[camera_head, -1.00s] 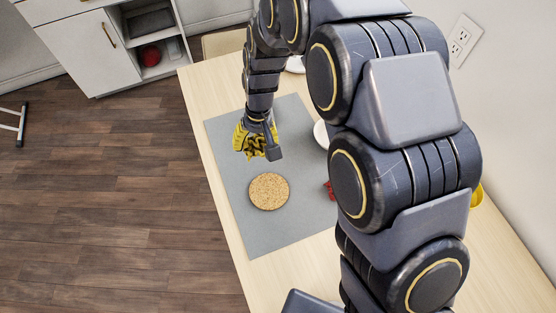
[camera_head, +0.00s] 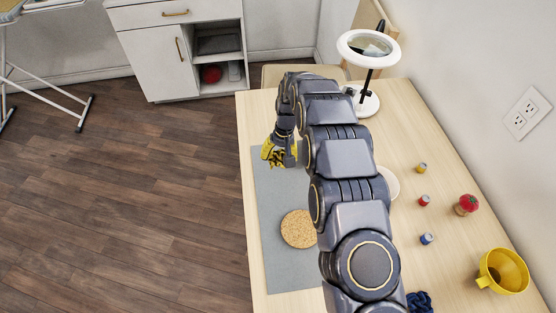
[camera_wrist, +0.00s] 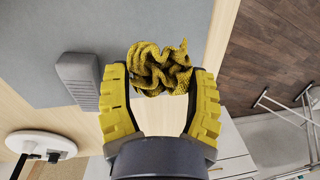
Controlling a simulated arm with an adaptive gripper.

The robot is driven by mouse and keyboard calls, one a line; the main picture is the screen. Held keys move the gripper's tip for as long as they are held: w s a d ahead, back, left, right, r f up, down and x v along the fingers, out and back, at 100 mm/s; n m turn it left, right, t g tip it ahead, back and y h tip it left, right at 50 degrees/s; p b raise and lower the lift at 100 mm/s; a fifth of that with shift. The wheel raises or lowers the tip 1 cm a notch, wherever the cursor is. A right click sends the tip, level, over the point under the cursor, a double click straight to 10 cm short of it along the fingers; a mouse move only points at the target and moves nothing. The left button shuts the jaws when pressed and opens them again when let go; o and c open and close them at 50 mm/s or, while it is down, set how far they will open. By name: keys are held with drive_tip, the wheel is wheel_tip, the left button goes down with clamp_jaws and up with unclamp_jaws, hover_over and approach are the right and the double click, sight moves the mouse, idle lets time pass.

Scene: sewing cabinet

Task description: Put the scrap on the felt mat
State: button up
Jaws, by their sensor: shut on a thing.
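The scrap (camera_wrist: 160,70) is a crumpled, dark-yellow patterned cloth between the yellow fingers of my gripper (camera_wrist: 160,92) in the wrist view. My gripper is shut on it. In the head view, my gripper (camera_head: 279,157) is near the far left edge of the grey felt mat (camera_head: 285,275), and the scrap's outline is hard to separate from the yellow fingers. The mat also shows in the wrist view (camera_wrist: 50,30), beside and behind the scrap. I cannot tell whether the scrap touches the mat. My arm hides the mat's right part.
A round cork piece (camera_head: 298,229) lies on the mat. A grey ridged block (camera_wrist: 78,78) lies beside my gripper. A magnifier lamp (camera_head: 368,98) stands at the far end. Small spools, a red pincushion (camera_head: 466,204) and a yellow funnel-like cup (camera_head: 503,271) are at right.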

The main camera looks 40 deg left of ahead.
sight(283, 150)
drive_tip(key=shift+w+a+f, duration=0.3)
drive_tip(key=shift+f, duration=0.2)
drive_tip(key=shift+w+a+f, duration=0.25)
drive_tip(key=shift+a+f, duration=0.05)
drive_tip(key=shift+f, duration=1.65)
drive_tip(key=o, duration=0.6)
drive_tip(key=shift+f, duration=0.15)
drive_tip(key=shift+o, duration=0.2)
drive_tip(key=r, duration=0.7)
drive_tip(key=w+d+r, duration=0.1)
drive_tip(key=r, duration=0.3)
drive_tip(key=shift+r, duration=0.25)
drive_tip(key=shift+s+d+r, duration=0.1)
drive_tip(key=shift+r, duration=0.3)
